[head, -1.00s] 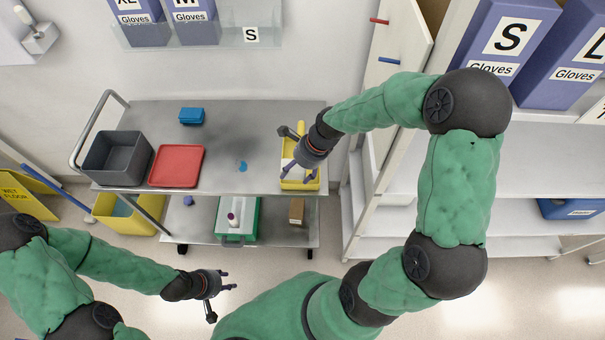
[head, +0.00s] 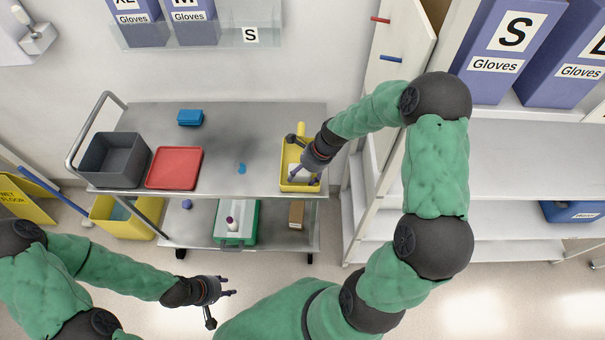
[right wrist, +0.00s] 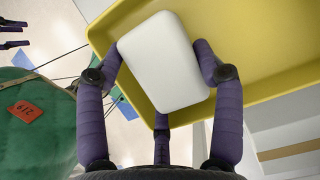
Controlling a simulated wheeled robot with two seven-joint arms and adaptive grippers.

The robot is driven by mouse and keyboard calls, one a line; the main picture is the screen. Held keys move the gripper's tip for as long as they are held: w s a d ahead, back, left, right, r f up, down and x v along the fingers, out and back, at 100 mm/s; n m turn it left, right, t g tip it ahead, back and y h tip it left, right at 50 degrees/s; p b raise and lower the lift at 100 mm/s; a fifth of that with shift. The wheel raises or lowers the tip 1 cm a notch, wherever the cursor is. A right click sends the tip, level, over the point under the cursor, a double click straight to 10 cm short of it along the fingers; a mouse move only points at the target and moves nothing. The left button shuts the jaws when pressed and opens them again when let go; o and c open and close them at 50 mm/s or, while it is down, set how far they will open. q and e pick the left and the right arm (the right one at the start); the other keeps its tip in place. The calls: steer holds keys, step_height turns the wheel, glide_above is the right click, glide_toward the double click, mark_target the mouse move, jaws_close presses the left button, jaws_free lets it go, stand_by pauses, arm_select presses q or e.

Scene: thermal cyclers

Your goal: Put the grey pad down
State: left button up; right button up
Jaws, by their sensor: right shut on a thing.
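The grey pad (right wrist: 160,62), a pale, almost white rounded block, is between the fingers of my right gripper (right wrist: 160,72) in the right wrist view. The fingers are shut on its sides. It is over the yellow tray (right wrist: 262,40); whether it touches the tray floor I cannot tell. In the head view the pad (head: 300,171) shows partly behind the fingers of my right gripper (head: 304,180), within the outline of the yellow tray (head: 287,153) at the trolley's right end. My left gripper (head: 232,286) is open and empty, low in front of the trolley.
The steel trolley (head: 235,125) carries a grey bin (head: 112,160), a red tray (head: 174,168), a blue box (head: 190,118) and a small blue item (head: 241,168). A green tray (head: 222,222) and brown box (head: 296,213) are on its lower shelf. White shelving (head: 520,160) stands right.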

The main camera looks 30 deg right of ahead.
steer(key=shift+s+f, duration=0.1)
steer(key=shift+f, duration=0.15)
